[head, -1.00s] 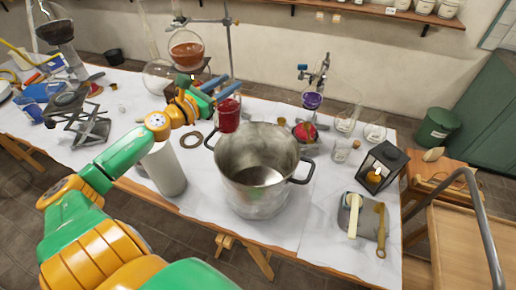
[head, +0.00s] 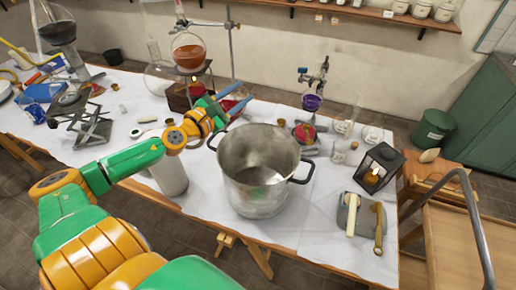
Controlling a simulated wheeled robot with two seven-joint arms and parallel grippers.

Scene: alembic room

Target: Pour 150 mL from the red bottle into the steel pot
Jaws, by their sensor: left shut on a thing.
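The steel pot (head: 232,180) stands upright and open near the front of the white-covered table, with a handle on each side. My left gripper (head: 226,104) is shut on the red bottle (head: 235,104), behind and left of the pot. The bottle is tilted and raised near the pot's far left rim. Its mouth is hard to make out, and the gripper hides part of it. No stream shows. The pot's inside floor has faint greenish and reddish tints; I cannot tell whether they are reflections or liquid. My right gripper is not in view.
A round flask of orange-brown liquid (head: 187,57) stands on a support behind my gripper. A white cylinder (head: 172,178) stands left of the pot. A black lantern (head: 381,168) and a grey tray (head: 367,234) are on the right. A purple-filled funnel (head: 312,102) stands behind.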

